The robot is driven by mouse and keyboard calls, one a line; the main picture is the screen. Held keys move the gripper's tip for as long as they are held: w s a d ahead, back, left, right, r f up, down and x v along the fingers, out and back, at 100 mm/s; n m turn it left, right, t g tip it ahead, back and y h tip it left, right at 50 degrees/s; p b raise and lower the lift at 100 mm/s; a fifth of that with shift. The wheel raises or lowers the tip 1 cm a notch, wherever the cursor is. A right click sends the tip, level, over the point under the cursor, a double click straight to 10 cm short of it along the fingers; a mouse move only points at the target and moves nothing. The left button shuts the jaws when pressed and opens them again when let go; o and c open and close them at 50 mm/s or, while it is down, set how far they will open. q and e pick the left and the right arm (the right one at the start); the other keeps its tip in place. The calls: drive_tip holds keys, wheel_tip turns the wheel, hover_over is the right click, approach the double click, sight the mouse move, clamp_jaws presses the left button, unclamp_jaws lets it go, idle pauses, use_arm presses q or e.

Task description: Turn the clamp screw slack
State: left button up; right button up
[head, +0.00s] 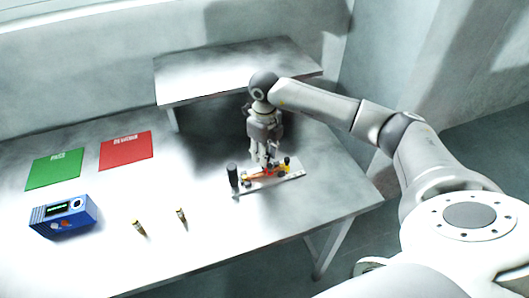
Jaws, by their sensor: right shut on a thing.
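A small metal clamp fixture (297,176) lies on the table, with orange, yellow and dark parts along it. A black upright cylinder (232,175) stands at its left end, and a yellow-and-black part (287,161) stands toward its right end. My right gripper (268,163) points down over the middle of the fixture. It is shut on a small part there, seemingly the clamp screw, which the fingers mostly hide. How tight the screw is cannot be seen. My left gripper is out of view.
A blue device with a display (64,217) sits at the table's left. A green mat (54,170) and a red mat (126,150) lie behind it. Two small brass-coloured pieces (139,228) (181,217) lie in front. A raised shelf (215,72) stands at the back.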

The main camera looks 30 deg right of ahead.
drive_tip(key=o, duration=1.1)
drive_tip(key=shift+c, duration=0.2)
wheel_tip(320, 180, up, 12)
